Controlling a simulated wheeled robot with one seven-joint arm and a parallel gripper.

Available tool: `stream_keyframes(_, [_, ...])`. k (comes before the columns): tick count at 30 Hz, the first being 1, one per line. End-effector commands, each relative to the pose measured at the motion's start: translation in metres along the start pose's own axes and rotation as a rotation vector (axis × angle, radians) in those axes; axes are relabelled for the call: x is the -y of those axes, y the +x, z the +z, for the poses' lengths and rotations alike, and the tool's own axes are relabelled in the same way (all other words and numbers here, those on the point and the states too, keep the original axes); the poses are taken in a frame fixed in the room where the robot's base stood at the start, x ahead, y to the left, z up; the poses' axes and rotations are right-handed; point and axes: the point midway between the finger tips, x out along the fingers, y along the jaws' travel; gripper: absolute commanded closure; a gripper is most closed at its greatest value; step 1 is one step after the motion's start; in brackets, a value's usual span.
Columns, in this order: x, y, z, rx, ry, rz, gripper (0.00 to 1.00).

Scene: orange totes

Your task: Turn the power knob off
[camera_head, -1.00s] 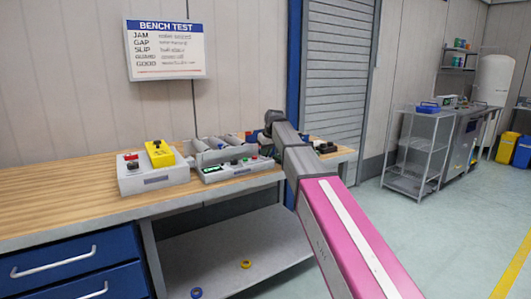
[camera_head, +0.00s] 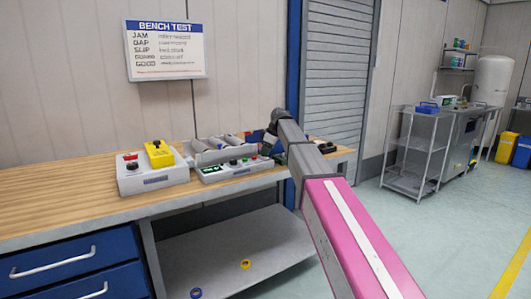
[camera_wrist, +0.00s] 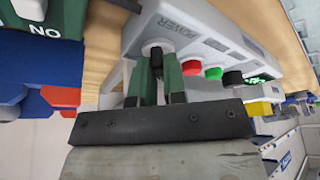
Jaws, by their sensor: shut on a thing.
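The power knob (camera_wrist: 157,52) is black on a pale round base, beside the word POWER on the grey control box (camera_wrist: 205,22). In the wrist view my gripper (camera_wrist: 158,68) has its two green fingers on either side of the knob and is shut on it. The fingers partly cover the knob, so its exact setting cannot be read. In the head view the control box (camera_head: 222,175) stands on the bench, and my gripper (camera_head: 267,146) is at its right end, hiding the knob.
Red (camera_wrist: 192,67), green and black buttons sit in a row beside the knob. A white box with a yellow block (camera_head: 159,153) stands left of the control box on the wooden bench (camera_head: 60,207). A blue and red object (camera_wrist: 40,75) is close to my gripper's left.

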Motion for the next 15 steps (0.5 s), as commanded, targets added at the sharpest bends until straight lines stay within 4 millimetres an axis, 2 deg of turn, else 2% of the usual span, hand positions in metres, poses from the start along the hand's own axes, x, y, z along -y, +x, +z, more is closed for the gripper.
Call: stream_keyframes(15, [-0.0005, -0.0004, -0.0003, 0.000, -0.034, -0.013, 1.00])
